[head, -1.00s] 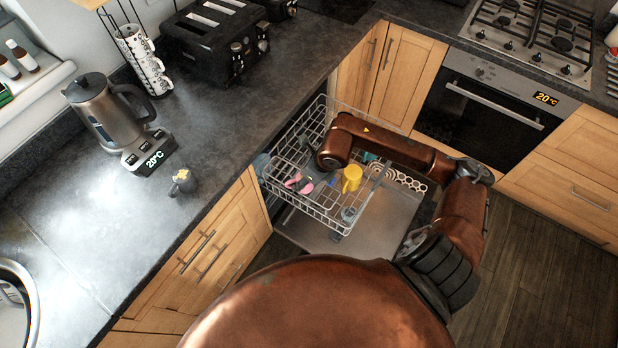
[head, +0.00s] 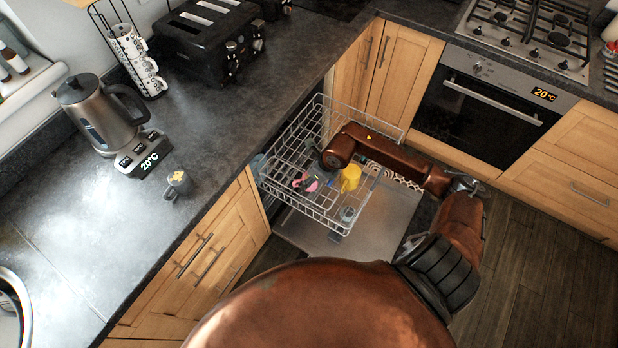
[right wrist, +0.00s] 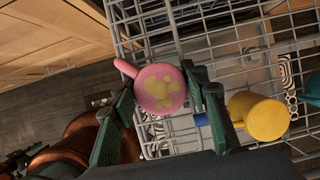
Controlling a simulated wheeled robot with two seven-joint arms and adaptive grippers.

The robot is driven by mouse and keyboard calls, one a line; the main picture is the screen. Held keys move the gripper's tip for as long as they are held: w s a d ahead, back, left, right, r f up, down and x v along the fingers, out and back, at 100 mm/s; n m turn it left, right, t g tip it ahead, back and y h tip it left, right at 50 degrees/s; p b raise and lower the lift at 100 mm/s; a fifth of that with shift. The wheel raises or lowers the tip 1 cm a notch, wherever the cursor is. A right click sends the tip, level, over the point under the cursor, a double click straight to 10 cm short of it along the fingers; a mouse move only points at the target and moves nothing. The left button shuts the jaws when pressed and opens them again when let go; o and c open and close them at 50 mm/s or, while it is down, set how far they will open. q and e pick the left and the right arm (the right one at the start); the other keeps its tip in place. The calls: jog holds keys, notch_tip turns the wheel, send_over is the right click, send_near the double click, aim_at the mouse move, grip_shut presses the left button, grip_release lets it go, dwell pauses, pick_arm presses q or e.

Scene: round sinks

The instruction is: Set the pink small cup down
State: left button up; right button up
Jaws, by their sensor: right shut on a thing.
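The pink small cup (right wrist: 160,88) is between the fingers of my right gripper (right wrist: 158,84) in the right wrist view. The gripper is shut on it, and its handle points to the upper left. In the head view the pink cup (head: 311,184) is small, over the left part of the wire dishwasher rack (head: 322,213). I cannot tell whether it touches the rack. My right forearm reaches over the rack and partly hides it. My left gripper is not in view.
A yellow cup (head: 350,178) is in the rack, close right of the pink cup; it also shows in the right wrist view (right wrist: 258,117).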

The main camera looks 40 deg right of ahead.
jog(key=o, duration=0.8)
jog(key=shift+f, duration=0.1)
jog(key=o, duration=0.5)
jog(key=shift+r, duration=0.25)
jog(key=p+v, duration=0.2)
jog(key=v, duration=1)
jog(key=shift+s+f, duration=0.1)
